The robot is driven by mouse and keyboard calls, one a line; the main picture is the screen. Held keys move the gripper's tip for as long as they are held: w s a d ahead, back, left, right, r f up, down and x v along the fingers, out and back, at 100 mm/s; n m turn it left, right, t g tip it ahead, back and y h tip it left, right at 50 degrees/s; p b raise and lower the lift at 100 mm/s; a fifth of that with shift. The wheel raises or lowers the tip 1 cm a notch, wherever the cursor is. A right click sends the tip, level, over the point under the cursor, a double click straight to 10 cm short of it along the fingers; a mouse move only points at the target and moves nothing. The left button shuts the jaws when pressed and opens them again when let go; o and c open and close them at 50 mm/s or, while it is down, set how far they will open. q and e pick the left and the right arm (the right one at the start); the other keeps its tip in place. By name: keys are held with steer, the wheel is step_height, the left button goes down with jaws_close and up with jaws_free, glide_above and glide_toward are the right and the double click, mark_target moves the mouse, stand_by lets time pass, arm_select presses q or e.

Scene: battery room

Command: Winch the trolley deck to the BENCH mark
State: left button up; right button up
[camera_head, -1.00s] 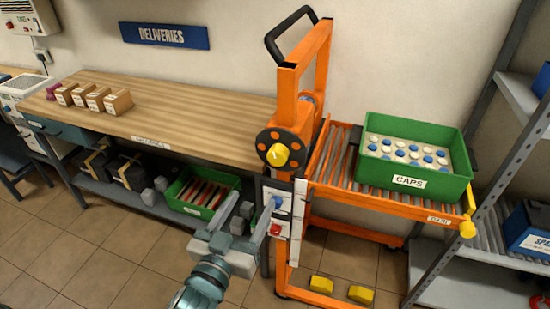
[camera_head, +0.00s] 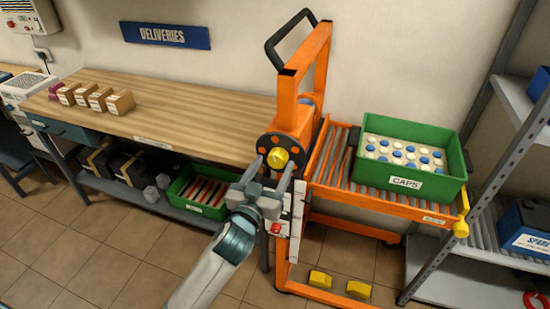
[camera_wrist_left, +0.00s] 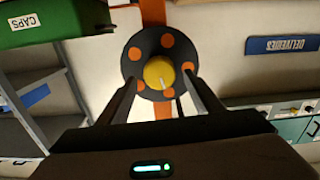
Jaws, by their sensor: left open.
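The orange trolley (camera_head: 323,72) stands at the right end of the bench. Its roller deck (camera_head: 332,170) carries a green CAPS crate (camera_head: 400,187). The winch is a dark disc with orange spots and a yellow knob (camera_head: 278,158) at its centre; the knob also shows in the left wrist view (camera_wrist_left: 159,73). My left gripper (camera_head: 272,178) is open just in front of the disc, its fingers pointing at the knob. In the left wrist view the fingertips (camera_wrist_left: 162,82) lie either side of the knob's lower part; contact cannot be told. The control plate on the post is partly hidden behind the gripper. My right gripper is not in view.
The wooden bench (camera_head: 190,118) holds several small cartons (camera_head: 121,102) at its left. A green crate (camera_head: 206,208) sits on its lower shelf. A metal rack (camera_head: 500,160) stands at the right. Two yellow blocks (camera_head: 320,278) lie at the trolley's foot.

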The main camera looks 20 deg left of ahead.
arm_select(q)
steer(key=shift+w, duration=1.2)
steer(key=c, duration=1.1)
steer(key=shift+o, duration=0.2)
steer(key=shift+d+m+p, duration=0.1)
steer(key=shift+m+p, duration=0.3)
steer(key=shift+p, duration=0.1)
steer(key=shift+r+m+p, duration=0.1)
steer(key=shift+m+p, duration=0.5)
steer(key=shift+m, duration=0.6)
steer(key=shift+d+m+p, duration=0.1)
steer(key=shift+m+p, duration=0.55)
steer(key=shift+m, duration=1.05)
